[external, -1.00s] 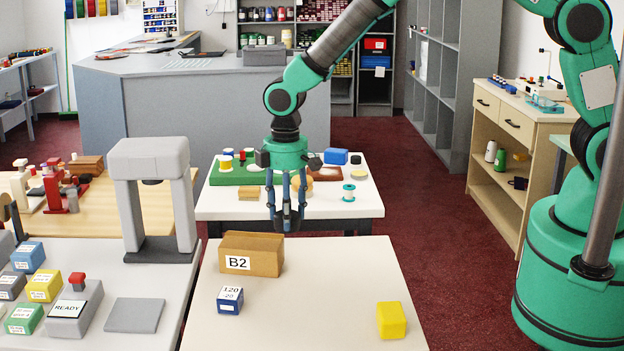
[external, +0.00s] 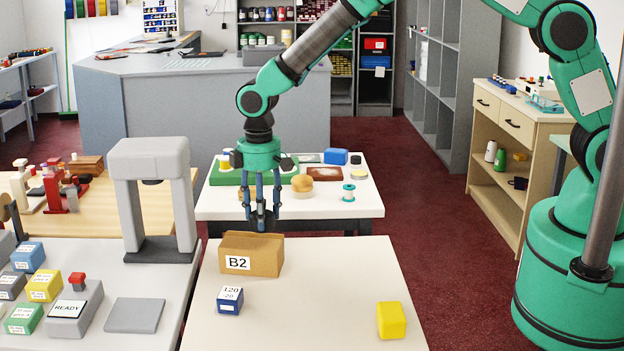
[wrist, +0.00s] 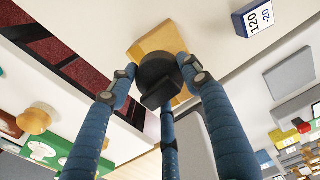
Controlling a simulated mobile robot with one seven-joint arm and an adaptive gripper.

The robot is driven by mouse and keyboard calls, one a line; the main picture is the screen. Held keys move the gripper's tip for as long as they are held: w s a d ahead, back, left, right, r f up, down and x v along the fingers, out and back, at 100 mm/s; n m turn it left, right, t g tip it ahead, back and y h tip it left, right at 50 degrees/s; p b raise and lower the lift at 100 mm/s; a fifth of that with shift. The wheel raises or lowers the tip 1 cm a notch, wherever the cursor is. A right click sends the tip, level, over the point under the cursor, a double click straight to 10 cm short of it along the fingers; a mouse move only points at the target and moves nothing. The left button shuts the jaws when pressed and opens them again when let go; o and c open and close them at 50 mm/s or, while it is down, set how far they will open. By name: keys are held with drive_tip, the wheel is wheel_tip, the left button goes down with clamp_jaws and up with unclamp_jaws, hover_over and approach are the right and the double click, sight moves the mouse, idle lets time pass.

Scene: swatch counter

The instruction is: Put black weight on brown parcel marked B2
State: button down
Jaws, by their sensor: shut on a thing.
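My gripper (external: 262,212) has its fingers shut on the black weight (external: 262,222) and points straight down. In the wrist view the weight (wrist: 158,76) is a dark round piece between the fingertips. The brown parcel marked B2 (external: 250,258) stands on the white table, its label facing the external camera. The weight is at the parcel's upper back edge in the external view; I cannot tell whether they touch. In the wrist view the parcel (wrist: 150,40) shows beyond the weight, partly hidden by it.
A blue block labelled 120 (external: 230,300) stands in front of the parcel, and a yellow block (external: 391,320) at the front right. A grey press frame (external: 152,190) stands to the left. A cluttered second white table (external: 315,209) is behind. The near table's middle is clear.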

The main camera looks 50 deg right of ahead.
drive_tip(key=shift+f, duration=1.6)
drive_tip(key=shift+f+b, duration=0.15)
drive_tip(key=shift+b, duration=0.15)
drive_tip(key=c, duration=0.8)
unclamp_jaws()
drive_tip(key=shift+c, duration=0.2)
wheel_tip(320, 180, up, 12)
drive_tip(key=shift+r+p, duration=0.1)
drive_tip(key=shift+p, duration=0.65)
